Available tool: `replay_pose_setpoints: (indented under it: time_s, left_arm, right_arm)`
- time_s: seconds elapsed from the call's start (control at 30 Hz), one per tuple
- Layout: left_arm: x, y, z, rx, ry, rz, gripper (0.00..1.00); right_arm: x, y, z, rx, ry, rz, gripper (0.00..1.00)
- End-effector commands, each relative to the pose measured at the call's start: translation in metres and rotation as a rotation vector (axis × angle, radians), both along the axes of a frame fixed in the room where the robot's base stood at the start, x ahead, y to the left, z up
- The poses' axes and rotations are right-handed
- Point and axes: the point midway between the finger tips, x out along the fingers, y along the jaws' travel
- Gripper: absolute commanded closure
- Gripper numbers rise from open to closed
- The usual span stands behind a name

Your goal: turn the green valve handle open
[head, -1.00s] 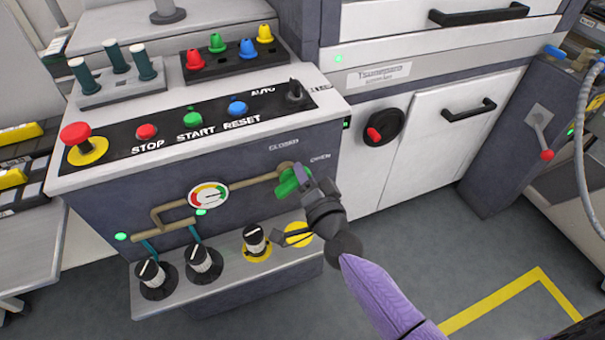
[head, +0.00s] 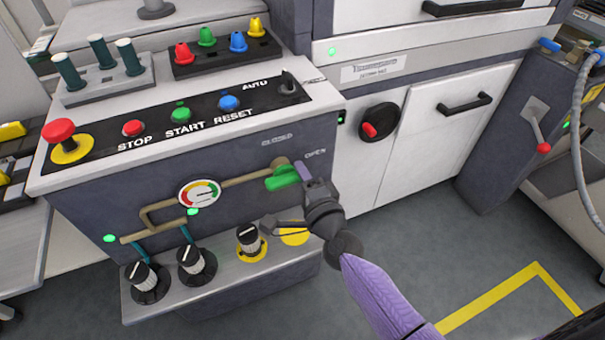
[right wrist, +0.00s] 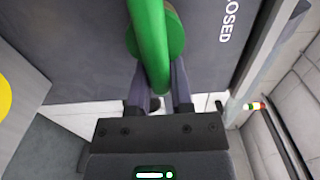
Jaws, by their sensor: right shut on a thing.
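The green valve handle (head: 284,179) sits on the tan pipe at the front of the console, below the CLOSED and OPEN labels. It lies nearly along the pipe in the head view. My right gripper (head: 303,177) reaches it from the right and is shut on it. In the right wrist view the green handle (right wrist: 150,45) runs down between the two fingers of my right gripper (right wrist: 158,88). The fingers partly hide its lower end. My left gripper is not in view.
A round gauge (head: 199,194) is on the pipe to the left. Black knobs (head: 190,255) stand on the ledge below. A red emergency button (head: 60,133) and other buttons are on the console top. A cabinet with a red rotary switch (head: 370,131) is at right; floor is free in front.

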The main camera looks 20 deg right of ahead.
Motion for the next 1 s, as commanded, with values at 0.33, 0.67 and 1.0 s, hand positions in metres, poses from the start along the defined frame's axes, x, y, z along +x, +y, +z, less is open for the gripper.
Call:
replay_pose_setpoints:
  time_s: [0.33, 0.67, 1.0]
  left_arm:
    - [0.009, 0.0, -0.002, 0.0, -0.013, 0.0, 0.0]
    - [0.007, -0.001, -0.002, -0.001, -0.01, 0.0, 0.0]
    - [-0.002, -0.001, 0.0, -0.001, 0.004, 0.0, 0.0]
  right_arm:
    - [-0.002, 0.005, -0.006, 0.015, 0.017, 0.016, 1.0]
    - [-0.002, 0.005, -0.005, 0.015, 0.013, 0.015, 0.38]
    - [-0.001, 0.003, -0.002, 0.013, 0.005, 0.008, 0.38]
